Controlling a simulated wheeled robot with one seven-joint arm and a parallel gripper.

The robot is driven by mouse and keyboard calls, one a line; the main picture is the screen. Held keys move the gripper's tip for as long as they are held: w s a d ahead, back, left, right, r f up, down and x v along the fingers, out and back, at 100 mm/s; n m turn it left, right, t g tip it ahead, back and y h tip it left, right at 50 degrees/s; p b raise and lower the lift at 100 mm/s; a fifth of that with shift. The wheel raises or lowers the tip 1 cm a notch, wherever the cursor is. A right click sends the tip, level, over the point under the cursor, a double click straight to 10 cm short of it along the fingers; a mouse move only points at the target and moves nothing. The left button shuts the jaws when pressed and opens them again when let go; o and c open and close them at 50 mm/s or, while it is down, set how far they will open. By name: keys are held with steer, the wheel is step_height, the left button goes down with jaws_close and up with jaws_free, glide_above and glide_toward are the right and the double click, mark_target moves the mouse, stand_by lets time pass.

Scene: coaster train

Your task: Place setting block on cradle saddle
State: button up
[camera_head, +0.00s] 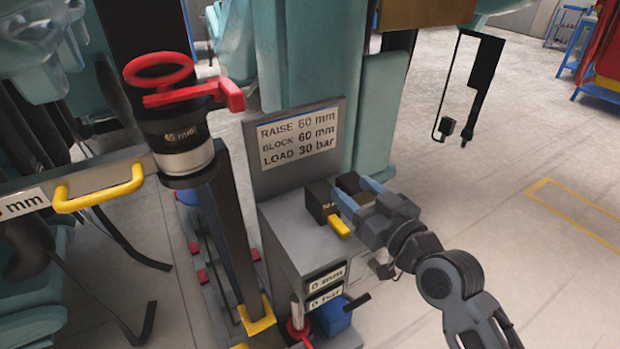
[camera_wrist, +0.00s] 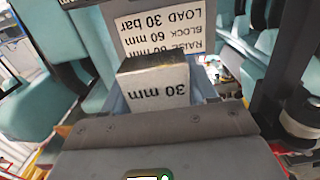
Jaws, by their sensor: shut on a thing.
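My gripper (camera_head: 358,197) is at the top of a grey console, with its blue fingers on either side of a small dark-topped block (camera_head: 349,184). In the wrist view this block (camera_wrist: 155,88) has a dark top and a pale face marked "30 mm". The gripper is shut on it. The block is close to the console top (camera_head: 290,232); I cannot tell whether it touches. I cannot pick out the cradle saddle with certainty.
A sign (camera_head: 298,135) behind the console reads raise 60 mm, block 60 mm, load 30 bar. A black cylinder (camera_head: 176,142) marked "45 mm", with a red handwheel (camera_head: 158,71), stands left. A yellow handle (camera_head: 98,190) is further left.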

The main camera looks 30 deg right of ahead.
steer(key=a+f+p, duration=0.1)
steer(key=a+f, duration=0.1)
steer(key=a, duration=0.1)
steer(key=a+f+p, duration=0.2)
steer(key=a+f, duration=0.1)
steer(key=a+f+p, duration=0.1)
steer(key=a+f, duration=0.1)
steer(key=shift+a+f+p, duration=0.15)
steer(key=shift+a+p, duration=0.2)
steer(key=shift+a, duration=0.05)
